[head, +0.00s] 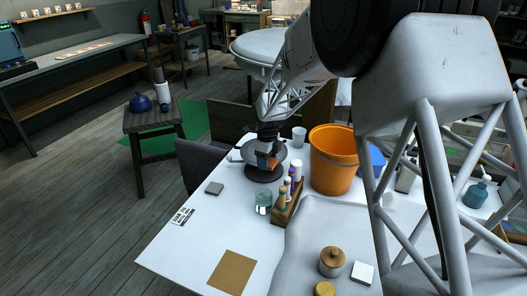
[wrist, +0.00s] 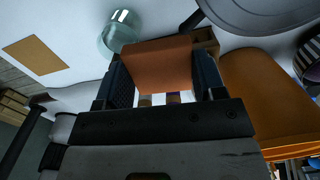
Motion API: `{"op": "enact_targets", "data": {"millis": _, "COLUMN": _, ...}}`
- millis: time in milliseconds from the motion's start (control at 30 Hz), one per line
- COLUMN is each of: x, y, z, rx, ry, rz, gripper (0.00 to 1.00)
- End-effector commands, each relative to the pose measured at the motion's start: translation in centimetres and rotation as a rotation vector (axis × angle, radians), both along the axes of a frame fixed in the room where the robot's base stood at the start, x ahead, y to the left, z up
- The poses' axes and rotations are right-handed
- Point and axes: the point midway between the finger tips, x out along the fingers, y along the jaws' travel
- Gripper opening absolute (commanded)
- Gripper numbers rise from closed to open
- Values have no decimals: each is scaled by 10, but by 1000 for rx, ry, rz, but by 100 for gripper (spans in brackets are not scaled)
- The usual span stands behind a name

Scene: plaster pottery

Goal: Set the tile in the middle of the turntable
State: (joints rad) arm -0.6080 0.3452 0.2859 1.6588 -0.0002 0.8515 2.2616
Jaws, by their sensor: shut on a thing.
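My gripper (head: 266,158) is shut on a terracotta-orange tile (wrist: 155,65), with a dark finger pad on each side of it. The tile also shows in the head view as a small orange patch (head: 270,163) below the fingers. The turntable is a dark grey round disc (head: 281,153) on a darker base, and its edge shows at the top right of the wrist view (wrist: 250,14). In the head view my gripper and the tile overlap the turntable and hide part of its top. I cannot tell the height of the tile above it.
An orange bucket (head: 333,163) stands right of the turntable. A wooden rack with bottles (head: 286,206) and a glass jar (head: 263,203) stand in front of it. A white cup (head: 298,137) is behind. A brown mat (head: 232,272) lies flat on the white table (head: 185,250).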

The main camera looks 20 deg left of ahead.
Motion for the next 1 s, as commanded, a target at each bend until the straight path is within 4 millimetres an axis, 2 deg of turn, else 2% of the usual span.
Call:
{"op": "enact_targets", "data": {"millis": 167, "x": 6, "y": -14, "z": 8, "rx": 0, "ry": 0, "rz": -5, "gripper": 38}}
{"op": "enact_targets", "data": {"millis": 567, "x": 6, "y": -14, "z": 8, "rx": 0, "ry": 0, "rz": -5, "gripper": 38}}
{"op": "enact_targets", "data": {"millis": 767, "x": 15, "y": -8, "z": 7, "rx": 0, "ry": 0, "rz": -5, "gripper": 38}}
{"op": "enact_targets", "data": {"millis": 1000, "x": 37, "y": 7, "z": 4, "rx": 0, "ry": 0, "rz": -5, "gripper": 38}}
